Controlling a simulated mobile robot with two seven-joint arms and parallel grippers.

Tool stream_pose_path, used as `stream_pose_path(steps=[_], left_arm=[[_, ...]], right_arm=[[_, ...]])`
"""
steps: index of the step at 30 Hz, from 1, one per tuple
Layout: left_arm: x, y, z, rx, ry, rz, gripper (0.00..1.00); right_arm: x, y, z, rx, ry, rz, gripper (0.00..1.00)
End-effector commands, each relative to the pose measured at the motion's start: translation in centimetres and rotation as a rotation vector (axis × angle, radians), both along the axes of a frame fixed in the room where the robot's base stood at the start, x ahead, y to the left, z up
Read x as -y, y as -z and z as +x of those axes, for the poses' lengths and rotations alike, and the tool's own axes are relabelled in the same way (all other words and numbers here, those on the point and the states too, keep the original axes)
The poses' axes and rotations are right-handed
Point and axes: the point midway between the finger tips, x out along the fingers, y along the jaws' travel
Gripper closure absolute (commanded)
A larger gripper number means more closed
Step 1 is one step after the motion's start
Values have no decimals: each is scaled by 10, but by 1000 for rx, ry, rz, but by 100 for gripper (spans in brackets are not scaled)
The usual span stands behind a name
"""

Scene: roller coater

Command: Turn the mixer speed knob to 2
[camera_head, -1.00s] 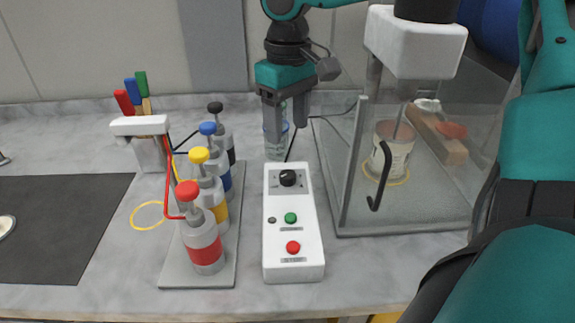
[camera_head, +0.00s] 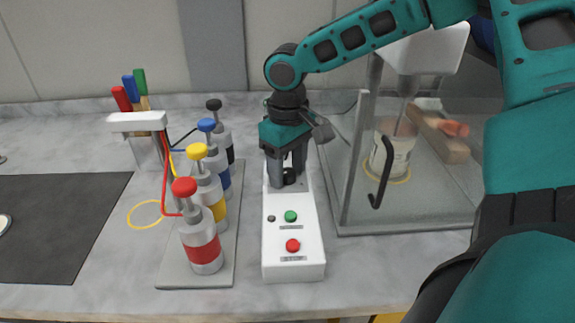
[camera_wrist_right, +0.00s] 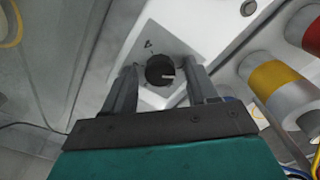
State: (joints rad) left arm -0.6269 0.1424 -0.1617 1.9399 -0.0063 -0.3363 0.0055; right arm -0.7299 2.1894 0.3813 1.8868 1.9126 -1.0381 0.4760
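The mixer speed knob (camera_head: 289,177) is a black dial at the far end of the white control box (camera_head: 293,246). It also shows in the right wrist view (camera_wrist_right: 160,69), with a white pointer mark. My right gripper (camera_head: 289,185) points down over the box with one finger on each side of the knob. In the right wrist view the fingers (camera_wrist_right: 162,76) are open, with a gap between each finger and the knob. The gripper hides most of the scale around the knob in the head view. My left gripper is not in view.
The box also has a green button (camera_head: 291,216) and a red button (camera_head: 293,245). Left of it, pump bottles (camera_head: 202,240) stand on a grey tray (camera_head: 176,276). Right of it is a clear-walled mixer enclosure (camera_head: 420,220) with a can (camera_head: 395,153). Bare table lies in front.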

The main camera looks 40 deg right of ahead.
Motion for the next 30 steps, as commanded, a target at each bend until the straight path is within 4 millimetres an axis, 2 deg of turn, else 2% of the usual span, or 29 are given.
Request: stream_pose_path(steps=[2, 16, 23, 30], left_arm=[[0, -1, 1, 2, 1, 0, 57], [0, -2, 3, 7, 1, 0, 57], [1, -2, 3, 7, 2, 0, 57], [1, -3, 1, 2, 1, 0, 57]], right_arm=[[0, 0, 0, 0, 0, 0, 50], [0, -1, 0, 0, 0, 0, 95], [0, -1, 0, 0, 18, 0, 95], [0, -1, 1, 1, 124, 0, 95]])
